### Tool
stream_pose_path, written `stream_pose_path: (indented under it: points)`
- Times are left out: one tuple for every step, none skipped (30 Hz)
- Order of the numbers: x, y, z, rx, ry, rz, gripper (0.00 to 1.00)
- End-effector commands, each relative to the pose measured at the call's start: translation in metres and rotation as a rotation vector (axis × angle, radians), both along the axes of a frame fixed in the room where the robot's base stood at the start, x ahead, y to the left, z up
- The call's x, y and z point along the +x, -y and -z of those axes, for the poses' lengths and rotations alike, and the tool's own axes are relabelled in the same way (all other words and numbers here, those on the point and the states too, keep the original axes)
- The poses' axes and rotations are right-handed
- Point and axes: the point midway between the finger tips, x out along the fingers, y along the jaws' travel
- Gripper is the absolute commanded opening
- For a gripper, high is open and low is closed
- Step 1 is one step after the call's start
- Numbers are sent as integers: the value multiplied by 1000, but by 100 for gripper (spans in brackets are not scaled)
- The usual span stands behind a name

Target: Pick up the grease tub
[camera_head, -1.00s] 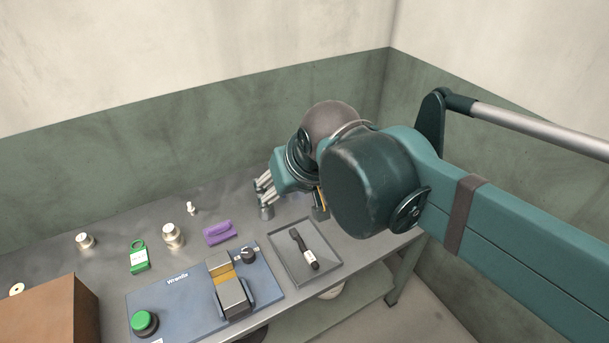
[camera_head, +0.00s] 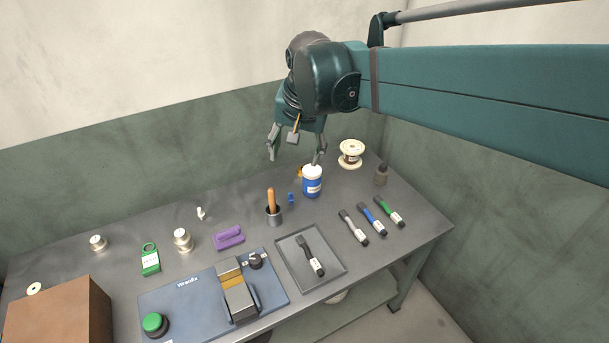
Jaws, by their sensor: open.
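The grease tub appears to be the blue tub with a white lid and a pale label (camera_head: 312,183). It stands upright at the back of the bench, right of centre. My gripper (camera_head: 295,155) is open and empty, pointing down above and slightly left of the tub. Its right fingertip overlaps the lid's top edge in the picture; I cannot tell whether it touches. The other fingers hang left of the tub, clear of it.
A cup with a wooden handle (camera_head: 273,214) and a small blue item (camera_head: 291,199) are in front-left. A tray (camera_head: 335,278) and several markers (camera_head: 372,219) lie nearer.

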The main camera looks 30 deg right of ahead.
Motion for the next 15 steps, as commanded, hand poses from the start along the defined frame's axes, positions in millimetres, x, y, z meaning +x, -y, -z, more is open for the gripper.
stream_pose_path:
  points:
    - [8, 5, -2, 8, -10, 25, 57]
    - [12, 7, -2, 13, -16, 43, 57]
    - [17, 10, -3, 21, -24, 65, 57]
    - [21, 13, -3, 27, -31, 82, 57]
    - [24, 16, -3, 32, -37, 99, 57]
    - [30, 19, -3, 39, -45, 123, 57]
    - [34, 22, -2, 44, -51, 139, 57]
    - [37, 25, -2, 49, -57, 157, 57]
    - [42, 28, -1, 55, -67, 179, 57]
    - [46, 31, -1, 60, -72, 197, 57]
    - [50, 34, -1, 65, -78, 213, 57]
    - [55, 37, 0, 72, -87, 237, 57]
    - [59, 40, 1, 76, -93, 254, 57]
    - [63, 43, 1, 81, -99, 272, 57]
    - [67, 47, 3, 87, -107, 295, 57]
